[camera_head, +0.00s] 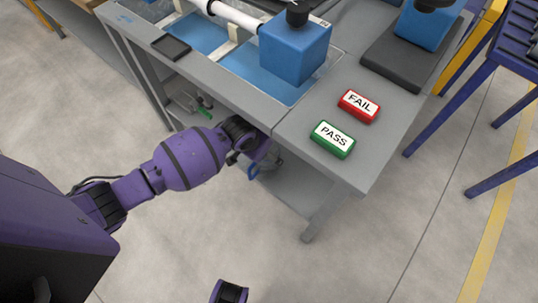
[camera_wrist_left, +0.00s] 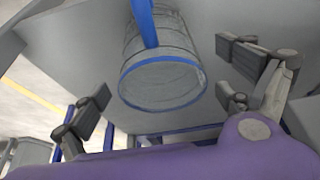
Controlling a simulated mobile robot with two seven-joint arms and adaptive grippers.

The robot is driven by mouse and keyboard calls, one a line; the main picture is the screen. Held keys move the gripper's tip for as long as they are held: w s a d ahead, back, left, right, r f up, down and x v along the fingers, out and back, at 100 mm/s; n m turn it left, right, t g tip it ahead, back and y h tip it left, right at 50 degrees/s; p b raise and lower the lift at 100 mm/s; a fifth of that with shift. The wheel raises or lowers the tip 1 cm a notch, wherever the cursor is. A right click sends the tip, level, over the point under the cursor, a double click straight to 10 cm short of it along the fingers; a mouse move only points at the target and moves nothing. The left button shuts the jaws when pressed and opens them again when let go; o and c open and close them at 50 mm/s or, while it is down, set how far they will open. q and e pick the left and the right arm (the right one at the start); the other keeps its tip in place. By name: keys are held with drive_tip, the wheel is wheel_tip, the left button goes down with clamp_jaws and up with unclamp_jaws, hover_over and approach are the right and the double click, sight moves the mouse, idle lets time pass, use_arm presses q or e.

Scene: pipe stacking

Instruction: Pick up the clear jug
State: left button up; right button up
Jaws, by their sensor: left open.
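The clear jug (camera_wrist_left: 163,84) shows in the left wrist view as a see-through ribbed vessel with a blue rim and a blue strip on its upper side. It lies between the spread fingers of my left gripper (camera_wrist_left: 165,82), with a visible gap on each side. In the head view, my left gripper (camera_head: 250,145) reaches to the bench's front edge, low beside the lower shelf. Only a small blue and clear part of the jug (camera_head: 253,171) shows there, mostly hidden by the gripper.
The grey bench (camera_head: 360,180) overhangs the lower shelf (camera_head: 290,185). On top are a blue block (camera_head: 295,52), a red FAIL button (camera_head: 358,105) and a green PASS button (camera_head: 332,139). A small green item (camera_head: 204,113) sits on the shelf left of my gripper. The front floor is clear.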

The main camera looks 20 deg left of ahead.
use_arm(q)
drive_tip(key=x, duration=0.2)
drive_tip(key=b+x, duration=0.1)
drive_tip(key=x, duration=0.1)
drive_tip(key=b+x, duration=0.1)
drive_tip(key=x, duration=0.1)
drive_tip(key=shift+s+a+f, duration=0.15)
drive_tip(key=shift+s+f, duration=0.05)
drive_tip(key=shift+f, duration=0.3)
drive_tip(key=shift+w+f, duration=0.1)
drive_tip(key=shift+f, duration=0.05)
drive_tip(key=shift+c, duration=0.8)
drive_tip(key=c, duration=1)
use_arm(e)
drive_tip(key=shift+s+f, duration=0.35)
drive_tip(key=shift+f, duration=0.25)
drive_tip(key=shift+s+f, duration=0.3)
drive_tip(key=shift+f, duration=0.25)
